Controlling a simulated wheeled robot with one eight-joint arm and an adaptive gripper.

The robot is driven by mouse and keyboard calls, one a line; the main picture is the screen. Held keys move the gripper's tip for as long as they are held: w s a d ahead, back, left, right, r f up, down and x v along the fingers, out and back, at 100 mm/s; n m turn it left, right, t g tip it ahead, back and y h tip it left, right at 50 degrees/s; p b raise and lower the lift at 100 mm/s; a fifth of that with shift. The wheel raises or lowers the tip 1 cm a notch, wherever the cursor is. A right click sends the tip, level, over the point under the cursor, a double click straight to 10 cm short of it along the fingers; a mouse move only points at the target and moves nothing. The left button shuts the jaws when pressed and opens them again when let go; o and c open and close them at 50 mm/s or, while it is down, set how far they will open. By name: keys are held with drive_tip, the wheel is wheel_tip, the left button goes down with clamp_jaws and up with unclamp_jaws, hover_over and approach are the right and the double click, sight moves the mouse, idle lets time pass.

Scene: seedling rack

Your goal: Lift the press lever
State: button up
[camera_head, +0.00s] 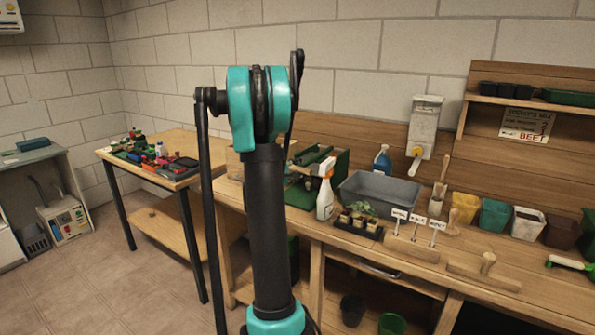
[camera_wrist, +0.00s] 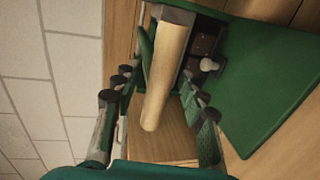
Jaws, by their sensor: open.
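The green press (camera_head: 322,172) stands on the wooden bench, partly behind my arm in the head view. Its green body also shows in the wrist view (camera_wrist: 268,75). A pale wooden cylindrical grip (camera_wrist: 166,75), which looks like the press lever's handle, runs down the middle of the wrist view. My gripper (camera_wrist: 158,78) is open, with one dark finger on each side of this grip. Gaps show on both sides, so no clear contact is visible. The head view hides my gripper behind my arm.
A white spray bottle (camera_head: 325,196) and a grey tub (camera_head: 380,190) stand right of the press. A seedling tray (camera_head: 357,226) and a label holder (camera_head: 412,246) are near the bench front. A side table (camera_head: 190,142) with small items stands left.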

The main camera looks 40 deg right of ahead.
drive_tip(key=shift+c, duration=0.3)
drive_tip(key=shift+s, duration=0.1)
clamp_jaws()
